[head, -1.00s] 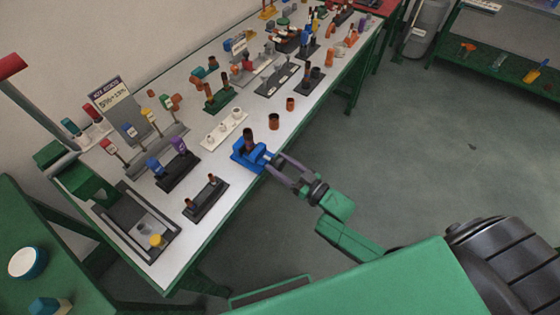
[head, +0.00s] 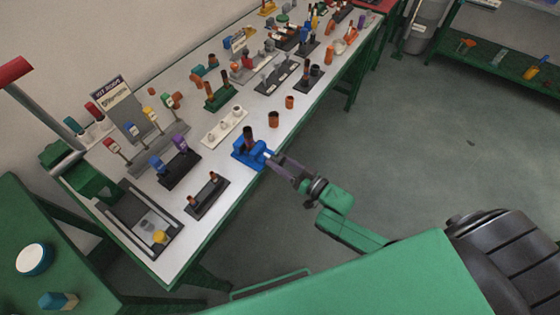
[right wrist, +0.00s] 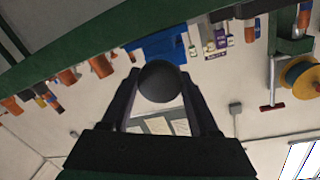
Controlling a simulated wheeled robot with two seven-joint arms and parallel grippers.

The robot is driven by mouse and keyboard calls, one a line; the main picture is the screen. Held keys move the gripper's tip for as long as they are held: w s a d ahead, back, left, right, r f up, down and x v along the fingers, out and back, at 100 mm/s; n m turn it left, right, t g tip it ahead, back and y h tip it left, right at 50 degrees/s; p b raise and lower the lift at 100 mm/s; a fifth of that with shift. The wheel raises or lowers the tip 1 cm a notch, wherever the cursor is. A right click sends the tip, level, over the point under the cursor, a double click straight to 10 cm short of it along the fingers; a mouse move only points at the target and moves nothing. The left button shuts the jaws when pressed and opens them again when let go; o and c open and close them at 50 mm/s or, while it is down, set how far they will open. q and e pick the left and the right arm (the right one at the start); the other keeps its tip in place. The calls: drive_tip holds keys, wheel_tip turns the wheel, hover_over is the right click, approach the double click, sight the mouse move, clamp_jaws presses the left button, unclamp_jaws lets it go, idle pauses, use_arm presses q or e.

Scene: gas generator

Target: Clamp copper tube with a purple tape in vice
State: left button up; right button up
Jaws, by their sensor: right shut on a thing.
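The blue vice (head: 248,152) stands at the front edge of the white-topped workbench. A dark brown tube (head: 247,134) stands upright in it; whether its jaws press on the tube I cannot tell, and no purple tape can be made out on it. My right gripper (head: 274,163) reaches the vice's front from the floor side. In the right wrist view its fingers are shut on a round black knob (right wrist: 160,82), with the blue vice (right wrist: 158,46) just behind. The knob's handle is mostly hidden. My left gripper is not in view.
Two copper pieces (head: 273,119) stand right of the vice. A white holder (head: 224,126) and dark racks (head: 207,196) stand behind and left. A grey tray (head: 138,218) lies at the bench's near end. The floor right of the bench is clear.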

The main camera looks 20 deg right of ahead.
drive_tip(key=o, duration=1.3)
drive_tip(key=shift+o, duration=0.2)
drive_tip(key=b+v, duration=0.1)
drive_tip(key=v, duration=1.3)
drive_tip(key=shift+s, duration=0.25)
drive_tip(key=shift+d, duration=0.2)
